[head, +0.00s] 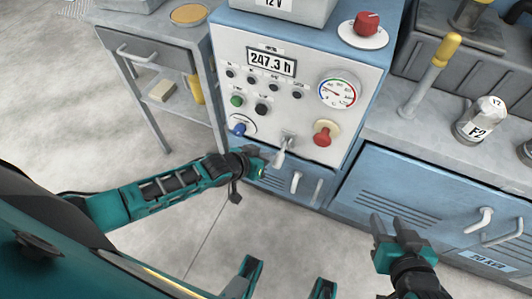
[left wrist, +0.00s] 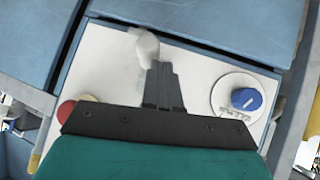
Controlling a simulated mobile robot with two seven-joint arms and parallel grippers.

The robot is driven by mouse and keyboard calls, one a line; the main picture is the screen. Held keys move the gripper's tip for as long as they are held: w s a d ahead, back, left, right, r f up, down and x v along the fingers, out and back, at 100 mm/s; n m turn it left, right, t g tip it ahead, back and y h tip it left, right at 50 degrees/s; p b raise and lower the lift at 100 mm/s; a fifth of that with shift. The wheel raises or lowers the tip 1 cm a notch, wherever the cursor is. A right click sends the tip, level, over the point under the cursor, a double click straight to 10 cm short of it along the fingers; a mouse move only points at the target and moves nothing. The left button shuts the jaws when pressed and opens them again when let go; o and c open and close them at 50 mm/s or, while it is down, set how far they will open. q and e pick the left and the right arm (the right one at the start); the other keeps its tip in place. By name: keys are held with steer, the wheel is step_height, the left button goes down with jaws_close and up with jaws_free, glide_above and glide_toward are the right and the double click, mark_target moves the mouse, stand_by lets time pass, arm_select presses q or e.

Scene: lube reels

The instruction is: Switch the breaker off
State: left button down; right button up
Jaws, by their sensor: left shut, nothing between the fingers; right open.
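A pale grey lever (head: 281,152), which looks like the breaker handle, sits low in the middle of the white control panel (head: 300,112). Its handle slants down and slightly left from its base. In the left wrist view the lever (left wrist: 146,46) shows just beyond my fingertips, partly overlapped by them. My left gripper (head: 264,164) is shut and empty, close beside the lower end of the handle; I cannot tell whether it touches. It also shows in the left wrist view (left wrist: 160,72). My right gripper (head: 389,226) is open and empty, in front of the blue cabinet.
A blue knob (head: 240,125) is left of the lever, and a red switch (head: 326,133) is right of it. A round gauge (head: 338,93) and several buttons are above. A grey cart (head: 150,50) stands left; a workbench (head: 400,135) with a canister (head: 481,119) stands right.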

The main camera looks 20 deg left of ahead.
arm_select(q)
steer(key=shift+r, duration=0.1)
steer(key=shift+r+p, duration=0.75)
steer(key=shift+p, duration=0.15)
arm_select(e)
steer(key=shift+r, duration=0.9)
steer(key=shift+d, duration=0.1)
